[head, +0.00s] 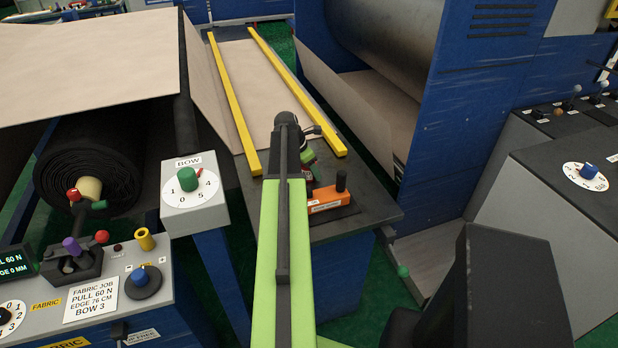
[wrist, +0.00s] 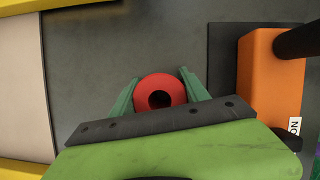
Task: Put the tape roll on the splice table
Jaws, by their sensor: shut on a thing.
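The tape roll (wrist: 144,86) is a red ring with a dark hole in the wrist view. My gripper (wrist: 160,84) is shut on it, with a green finger on either side. The splice table (wrist: 90,60) is the dark grey surface under the roll; its bare front right corner shows in the head view (head: 372,214). In the head view my arm hides most of the gripper, and only a little red shows beside it. I cannot tell whether the roll touches the table or hangs just above it.
An orange tool with a black knob (head: 326,198) stands on a dark pad on the table, right of the roll; the wrist view shows it close by (wrist: 262,75). Two yellow rails (head: 234,105) flank the beige fabric. The BOW dial box (head: 194,198) stands left of the table.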

